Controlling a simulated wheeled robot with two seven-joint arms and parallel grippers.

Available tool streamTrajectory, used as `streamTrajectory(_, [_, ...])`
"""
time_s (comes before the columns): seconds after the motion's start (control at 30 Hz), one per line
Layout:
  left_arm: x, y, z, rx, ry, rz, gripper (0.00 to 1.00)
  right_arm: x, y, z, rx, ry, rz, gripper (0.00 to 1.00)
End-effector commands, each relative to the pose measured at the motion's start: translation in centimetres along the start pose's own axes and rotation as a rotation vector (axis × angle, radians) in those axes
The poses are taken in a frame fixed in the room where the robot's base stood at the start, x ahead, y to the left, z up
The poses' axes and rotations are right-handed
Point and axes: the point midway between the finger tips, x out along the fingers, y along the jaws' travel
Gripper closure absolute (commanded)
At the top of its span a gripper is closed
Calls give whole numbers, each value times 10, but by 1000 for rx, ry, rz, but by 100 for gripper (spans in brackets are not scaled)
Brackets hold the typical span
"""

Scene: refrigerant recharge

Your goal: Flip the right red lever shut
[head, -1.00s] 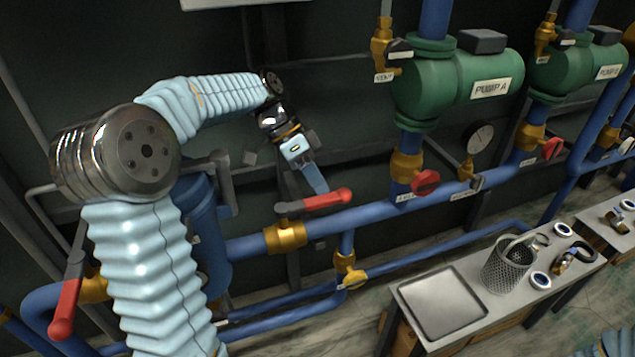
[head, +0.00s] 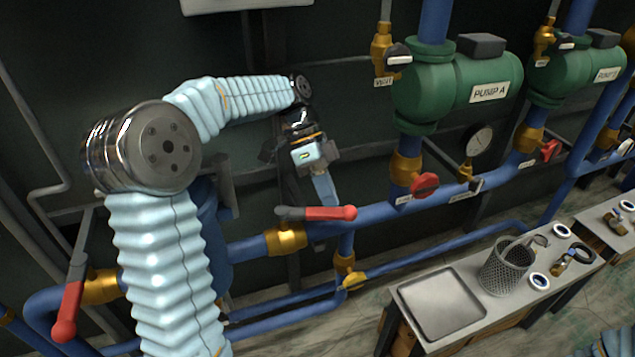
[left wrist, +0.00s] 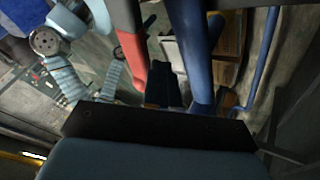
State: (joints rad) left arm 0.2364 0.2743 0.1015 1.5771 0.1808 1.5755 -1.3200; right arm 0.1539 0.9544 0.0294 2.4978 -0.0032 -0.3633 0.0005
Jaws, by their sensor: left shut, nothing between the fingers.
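The right red lever (head: 330,213) sits on a brass valve (head: 286,238) on the blue pipe, its handle pointing right in the head view, at an angle to the pipe. My left gripper (head: 328,199) is shut and empty, with its tips right at the far side of the handle; I cannot tell for sure whether they touch. The red lever also shows in the left wrist view (left wrist: 131,55), beside the fingers. Another red lever (head: 69,300) at the far left hangs down from its own brass valve (head: 101,286). My right gripper is not in view.
The blue pipe (head: 385,211) runs up to the right, below green pump A (head: 430,88). A red knob (head: 425,185) and a gauge (head: 480,139) are near it. A bench with a metal tray (head: 441,301) and a mesh cup (head: 503,267) stands at lower right.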

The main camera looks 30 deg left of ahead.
Motion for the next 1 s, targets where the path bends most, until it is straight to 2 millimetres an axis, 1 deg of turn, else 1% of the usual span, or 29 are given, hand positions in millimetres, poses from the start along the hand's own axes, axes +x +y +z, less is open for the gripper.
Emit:
streamTrajectory(0.17, [10,12,-5,134,-71,75,100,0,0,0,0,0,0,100])
streamTrajectory(0.47, [24,36,-8,141,-74,78,100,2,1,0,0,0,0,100])
streamTrajectory(0.77, [33,60,-5,374,-198,203,100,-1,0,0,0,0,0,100])
streamTrajectory(1.0, [38,77,3,541,-289,292,100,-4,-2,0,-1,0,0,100])
